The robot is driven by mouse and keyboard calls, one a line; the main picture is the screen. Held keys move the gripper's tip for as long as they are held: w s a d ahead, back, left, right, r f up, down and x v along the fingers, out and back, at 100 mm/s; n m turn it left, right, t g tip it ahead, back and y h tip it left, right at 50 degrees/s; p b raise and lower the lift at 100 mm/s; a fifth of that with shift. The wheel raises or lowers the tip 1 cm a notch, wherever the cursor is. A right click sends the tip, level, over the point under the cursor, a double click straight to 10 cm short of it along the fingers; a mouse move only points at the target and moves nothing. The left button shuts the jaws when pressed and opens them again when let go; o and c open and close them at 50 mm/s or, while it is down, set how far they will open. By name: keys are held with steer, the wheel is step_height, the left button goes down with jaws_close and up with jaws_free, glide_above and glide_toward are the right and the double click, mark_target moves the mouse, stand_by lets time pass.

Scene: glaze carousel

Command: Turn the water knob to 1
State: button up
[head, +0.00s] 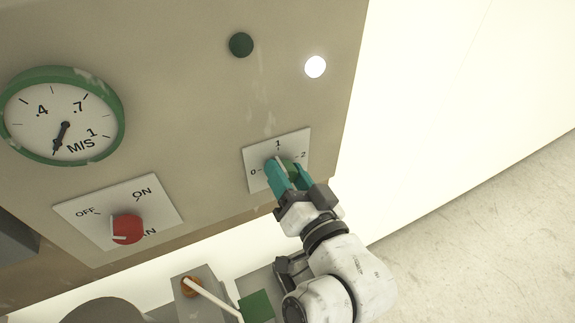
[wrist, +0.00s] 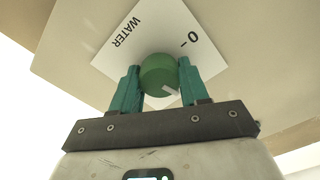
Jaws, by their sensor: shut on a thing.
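The green water knob (head: 290,168) sits on a white plate (head: 258,152) marked 0, 1 and 2, low on the right of the panel in the head view. My gripper (head: 284,175) has its teal fingers on either side of the knob and is shut on it. In the wrist view the knob (wrist: 158,72) is between the fingers (wrist: 160,88). The 0 shows in the wrist view, while the 1 and 2 are hidden. I cannot tell the exact setting.
A red knob (head: 127,230) on an OFF/ON plate (head: 80,210) and a green-rimmed dial gauge (head: 62,116) are to the left. A dark green lamp (head: 241,45) and a lit white lamp (head: 315,67) are above. Free floor (head: 490,220) lies to the right.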

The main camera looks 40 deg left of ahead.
steer(key=shift+w+r+m+p, duration=0.15)
steer(key=shift+r+m+p, duration=0.2)
steer(key=shift+m+p, duration=0.55)
steer(key=shift+m, duration=0.4)
steer(key=o, duration=0.6)
steer(key=shift+d, duration=0.1)
steer(key=o, duration=0.4)
steer(key=shift+f, duration=0.25)
steer(key=shift+o, duration=0.2)
steer(key=shift+b, duration=0.3)
steer(key=b+v, duration=0.3)
steer(key=v, duration=0.7)
steer(key=shift+s+d, duration=0.2)
steer(key=shift+d, duration=0.1)
